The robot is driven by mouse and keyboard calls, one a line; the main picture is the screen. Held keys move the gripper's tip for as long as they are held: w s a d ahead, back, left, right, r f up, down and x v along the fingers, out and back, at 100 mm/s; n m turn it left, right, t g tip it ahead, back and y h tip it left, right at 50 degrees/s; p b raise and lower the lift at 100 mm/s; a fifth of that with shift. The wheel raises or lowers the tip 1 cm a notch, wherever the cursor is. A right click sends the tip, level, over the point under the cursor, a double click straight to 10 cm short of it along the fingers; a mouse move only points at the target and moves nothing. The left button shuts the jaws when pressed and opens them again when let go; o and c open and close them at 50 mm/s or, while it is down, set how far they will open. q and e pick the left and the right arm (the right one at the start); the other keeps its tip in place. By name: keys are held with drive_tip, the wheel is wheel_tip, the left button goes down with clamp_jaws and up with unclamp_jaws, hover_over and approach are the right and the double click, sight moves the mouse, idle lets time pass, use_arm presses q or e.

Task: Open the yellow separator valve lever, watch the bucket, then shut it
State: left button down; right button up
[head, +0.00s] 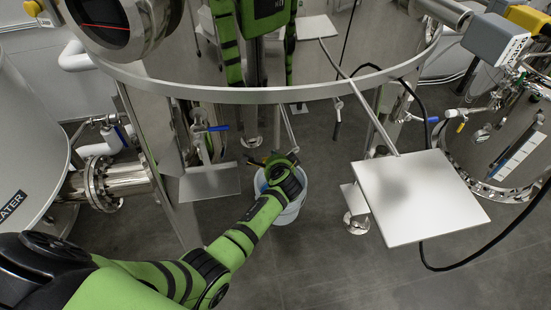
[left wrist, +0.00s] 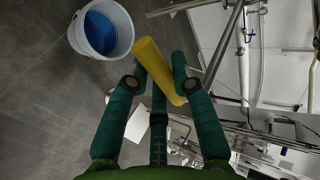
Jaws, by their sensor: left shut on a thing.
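The yellow separator valve lever (left wrist: 155,68) lies between the fingers of my left gripper (left wrist: 158,78) in the left wrist view. The gripper is shut on it. In the head view my left gripper (head: 272,163) reaches below the big steel tank, above the bucket, and its wrist hides most of the lever. The white bucket (head: 290,208) stands on the floor, partly covered by my left arm. In the left wrist view the bucket (left wrist: 127,40) holds blue liquid. I cannot tell whether anything is flowing. My right gripper is in neither view.
The steel tank (head: 330,60) with its thick rim hangs over the work area and mirrors me. A white square plate (head: 420,196) on a rod stands to the right. A flanged pipe (head: 122,182) and a blue-handled valve (head: 217,128) are at left.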

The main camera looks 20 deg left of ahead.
use_arm(q)
drive_tip(key=shift+a+r, duration=0.1)
drive_tip(key=shift+r, duration=0.1)
idle(0.4)
drive_tip(key=c, duration=1)
unclamp_jaws()
drive_tip(key=shift+s, duration=0.1)
drive_tip(key=v, duration=1.2)
drive_tip(key=shift+d, duration=0.25)
drive_tip(key=shift+f, duration=0.15)
